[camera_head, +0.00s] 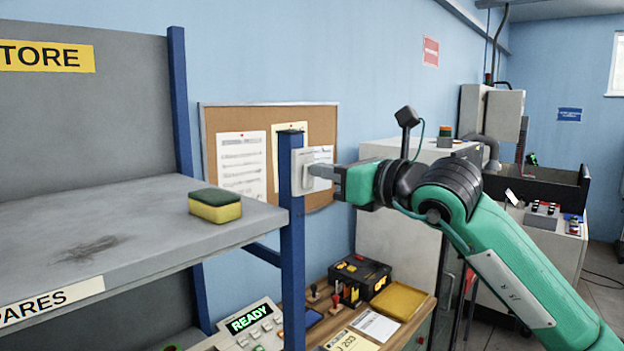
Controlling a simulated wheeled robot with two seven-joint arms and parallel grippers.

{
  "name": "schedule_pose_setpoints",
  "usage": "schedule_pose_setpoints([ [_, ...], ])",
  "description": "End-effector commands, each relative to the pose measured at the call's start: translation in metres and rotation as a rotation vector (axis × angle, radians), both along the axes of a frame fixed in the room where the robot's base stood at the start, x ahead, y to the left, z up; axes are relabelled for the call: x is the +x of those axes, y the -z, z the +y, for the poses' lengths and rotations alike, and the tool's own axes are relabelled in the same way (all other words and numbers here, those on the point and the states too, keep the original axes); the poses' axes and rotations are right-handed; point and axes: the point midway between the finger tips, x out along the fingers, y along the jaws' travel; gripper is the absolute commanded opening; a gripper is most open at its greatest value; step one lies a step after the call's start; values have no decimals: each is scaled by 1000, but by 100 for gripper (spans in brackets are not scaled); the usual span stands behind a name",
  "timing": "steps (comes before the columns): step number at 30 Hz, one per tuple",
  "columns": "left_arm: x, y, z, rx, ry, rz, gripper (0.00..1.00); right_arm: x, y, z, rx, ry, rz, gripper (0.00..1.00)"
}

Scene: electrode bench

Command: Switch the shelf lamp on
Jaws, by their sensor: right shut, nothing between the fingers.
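A pale switch plate (299,172) is fixed on the blue front post of the shelf, a little above the shelf board. My right gripper (318,171) is shut and empty, its fingertips at the right side of the switch plate. I cannot tell whether they touch it, and the fingers partly hide the switch face. No lamp shows, and I cannot tell whether one is lit. My left gripper is out of view.
A grey shelf (150,235) holds a yellow and green sponge (215,206). The blue post (292,270) stands at its corner. Below are a READY panel (250,322), a black toolbox (360,277) and a yellow tray (398,299). A corkboard (228,118) hangs behind.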

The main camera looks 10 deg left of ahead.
Motion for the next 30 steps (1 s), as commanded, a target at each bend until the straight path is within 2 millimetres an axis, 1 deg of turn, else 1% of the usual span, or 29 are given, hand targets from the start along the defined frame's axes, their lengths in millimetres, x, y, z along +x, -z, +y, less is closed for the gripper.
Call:
schedule_pose_setpoints([
  [11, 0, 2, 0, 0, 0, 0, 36, 4, 0, 7, -1, 0, 1, 0],
  [14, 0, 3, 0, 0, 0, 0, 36, 4, 1, 6, 0, 0, 0, 0],
  [30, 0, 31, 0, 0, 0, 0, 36, -20, 2, -28, 1, 1, -1, 0],
])
